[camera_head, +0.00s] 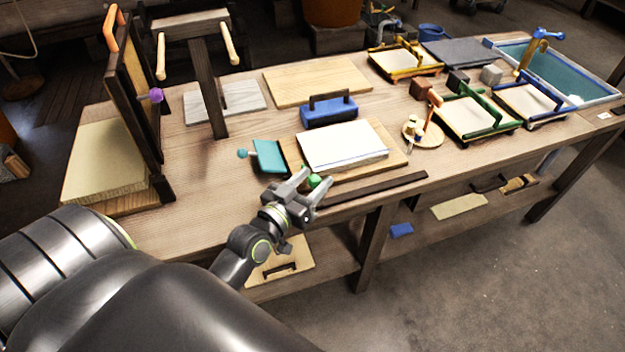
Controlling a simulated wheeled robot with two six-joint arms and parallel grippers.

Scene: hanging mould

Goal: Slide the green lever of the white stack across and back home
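The white stack (345,146) of sheets lies flat on a wooden board near the front edge of the bench. The green lever (314,181) shows as a small green knob at the stack's front left corner; the rest of it is hidden behind my gripper. My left gripper (316,178) reaches in from the left at the bench's front edge. Its two fingers are spread, and the green knob shows between their tips. I see a gap beside the knob, so the fingers do not look closed on it. My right gripper is not in view.
A teal flap (270,157) with a knob stands left of the stack, and a blue block (329,113) with a dark handle behind it. A dark strip (374,190) lies along the front edge. A tall upright frame (134,95) stands at left.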

